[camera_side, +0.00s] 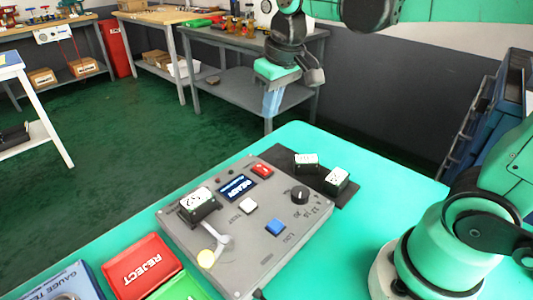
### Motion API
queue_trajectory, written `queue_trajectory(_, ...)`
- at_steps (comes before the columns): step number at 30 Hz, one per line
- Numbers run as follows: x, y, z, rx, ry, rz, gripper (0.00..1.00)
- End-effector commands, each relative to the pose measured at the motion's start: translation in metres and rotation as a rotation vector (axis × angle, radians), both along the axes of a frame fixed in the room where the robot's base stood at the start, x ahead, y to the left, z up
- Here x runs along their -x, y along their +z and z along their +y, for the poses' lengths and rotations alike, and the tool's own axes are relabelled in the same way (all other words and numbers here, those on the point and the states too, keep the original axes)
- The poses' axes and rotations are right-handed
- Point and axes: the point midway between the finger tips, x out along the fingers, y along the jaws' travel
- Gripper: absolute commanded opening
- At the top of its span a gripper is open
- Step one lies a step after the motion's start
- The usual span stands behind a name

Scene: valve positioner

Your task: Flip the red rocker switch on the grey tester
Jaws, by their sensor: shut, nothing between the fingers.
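The grey tester (272,248) lies on the green table, with its lettering upside down in the view. The red rocker switch (262,170) is at its far edge, beside a small lit display (237,187); I cannot tell which way the rocker is tipped. The tester also carries a white button (248,205), a blue button (275,227), a black knob (299,194) and a lever with a pale ball end (206,258). My gripper (271,103) is shut and empty, pointing down, above and beyond the tester's far side and well apart from the switch.
Two white-topped blocks (306,162) (337,179) sit on a dark plate at the tester's far right. Another such block (197,204) sits at its left. A red REJECT tray (142,268), a green tray (183,288) and a gauge box (68,284) are at front left. The table's far right is clear.

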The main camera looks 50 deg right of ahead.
Motion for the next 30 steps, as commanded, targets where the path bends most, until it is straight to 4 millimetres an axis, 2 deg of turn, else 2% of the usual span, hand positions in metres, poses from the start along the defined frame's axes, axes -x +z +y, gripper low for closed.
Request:
queue_trajectory(3, -0.017, 0.005, -0.003, -0.001, -0.001, 0.096, 0.00)
queue_trajectory(9, -0.033, 0.007, -0.006, -0.004, 0.000, 0.206, 0.00)
queue_trajectory(25, -0.037, 0.006, -0.006, -0.006, 0.000, 0.243, 0.00)
queue_trajectory(30, -0.037, -0.007, -0.006, -0.006, 0.000, 0.242, 0.00)
